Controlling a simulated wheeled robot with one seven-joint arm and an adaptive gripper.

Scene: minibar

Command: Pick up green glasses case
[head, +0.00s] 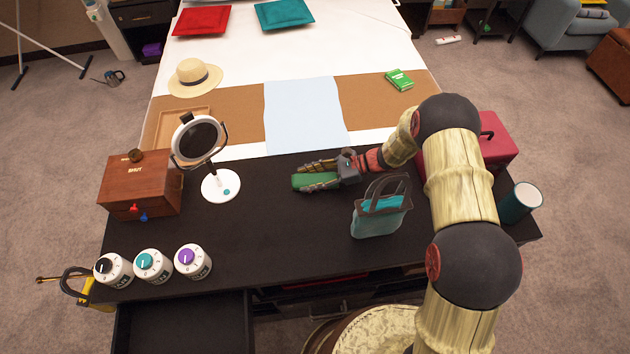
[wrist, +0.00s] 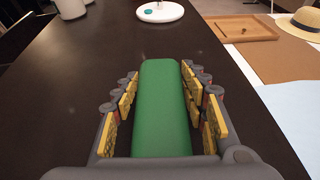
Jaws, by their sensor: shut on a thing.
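The green glasses case (head: 302,181) is a long, rounded green box on the dark table, near its far edge. My gripper (head: 315,176) comes in from the right with one finger on each side of the case. In the wrist view the case (wrist: 163,105) lies lengthwise between the yellow-padded fingers of my gripper (wrist: 164,95). The gripper is shut on it. Whether the underside of the case touches the table cannot be told.
A round white mirror (head: 221,184) and a wooden box (head: 140,185) stand to the left. A teal bag (head: 378,222) stands close in front of my gripper. Three knobbed canisters (head: 152,265) stand front left. The middle of the table is clear. A bed (head: 220,60) lies behind.

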